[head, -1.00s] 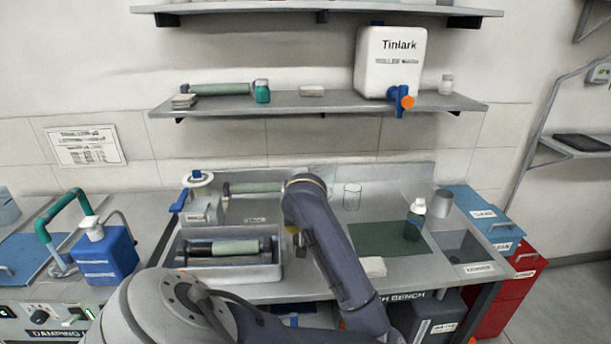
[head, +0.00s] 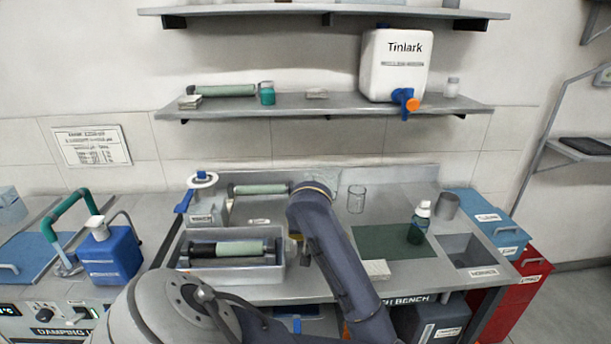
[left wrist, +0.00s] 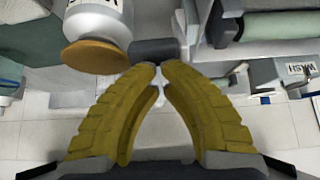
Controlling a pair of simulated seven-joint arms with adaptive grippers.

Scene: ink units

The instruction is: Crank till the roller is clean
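The wash unit (head: 207,214) stands at the back left of the bench, with a pale round top and a blue crank handle (head: 184,200). A roller (head: 238,247), green with a black section, lies in the grey tray (head: 225,275) before it. The left wrist view shows a green roller (left wrist: 275,25) at top right and the wash unit's labelled box (left wrist: 296,71) at right. My left gripper (left wrist: 158,68) has yellow fingers arched together at the tips, apart from the crank. A dark cylinder (left wrist: 155,49) lies just beyond the tips; contact is unclear. My right gripper is out of view.
Another green roller (head: 260,189) lies at the back of the bench. A blue dispenser (head: 110,257) stands left of the tray.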

